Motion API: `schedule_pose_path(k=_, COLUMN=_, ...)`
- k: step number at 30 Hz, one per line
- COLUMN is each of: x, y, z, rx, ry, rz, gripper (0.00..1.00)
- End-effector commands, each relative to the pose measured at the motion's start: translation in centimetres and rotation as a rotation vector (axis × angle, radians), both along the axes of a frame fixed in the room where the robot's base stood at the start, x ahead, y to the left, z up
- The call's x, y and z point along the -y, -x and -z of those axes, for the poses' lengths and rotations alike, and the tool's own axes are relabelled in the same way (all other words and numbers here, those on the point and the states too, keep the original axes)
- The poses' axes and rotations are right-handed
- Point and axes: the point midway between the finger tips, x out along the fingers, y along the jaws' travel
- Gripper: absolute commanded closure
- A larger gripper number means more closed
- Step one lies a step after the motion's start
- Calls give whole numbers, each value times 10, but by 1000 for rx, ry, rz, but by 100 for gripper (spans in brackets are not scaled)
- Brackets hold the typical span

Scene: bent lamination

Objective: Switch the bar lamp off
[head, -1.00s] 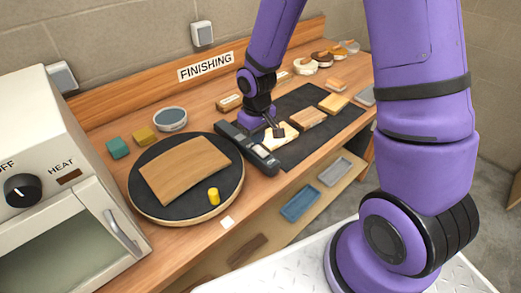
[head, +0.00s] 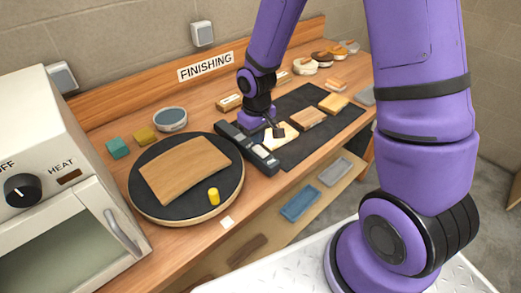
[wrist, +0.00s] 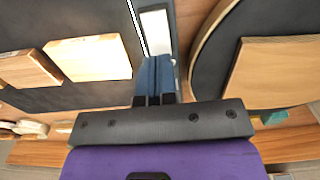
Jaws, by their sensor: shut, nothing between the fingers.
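The bar lamp (head: 231,135) is a long dark bar lying on the bench between the round black board and the dark mat. In the wrist view its dark body (wrist: 171,22) carries a pale panel, and a bright line runs along its left edge. The light-wood block beside it is brightly lit. My gripper (head: 278,132) is shut and empty, low over the lamp. In the wrist view its closed blue-grey fingertips (wrist: 155,64) are at the near end of the pale panel. I cannot tell whether they touch the lamp.
The round board (head: 140,196) holds a curved wooden sheet (head: 185,170) and a yellow cylinder (head: 214,196). The dark mat (head: 302,97) carries several wood blocks. A white oven (head: 60,215) stands at left. A round tin (head: 170,119) sits behind the board.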

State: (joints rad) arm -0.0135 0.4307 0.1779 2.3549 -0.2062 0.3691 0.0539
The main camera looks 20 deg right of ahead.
Motion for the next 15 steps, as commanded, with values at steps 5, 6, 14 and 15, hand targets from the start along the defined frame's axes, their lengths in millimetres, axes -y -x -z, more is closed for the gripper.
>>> schedule_pose_path(k=5, x=0, y=0, z=2, rx=-1, ry=0, rz=0, gripper=100)
schedule_pose_path(k=6, x=0, y=0, z=3, rx=-1, ry=0, rz=0, gripper=100)
schedule_pose_path(k=14, x=0, y=0, z=6, rx=-1, ry=0, rz=0, gripper=100)
schedule_pose_path(k=15, x=0, y=0, z=6, rx=-1, ry=0, rz=0, gripper=100)
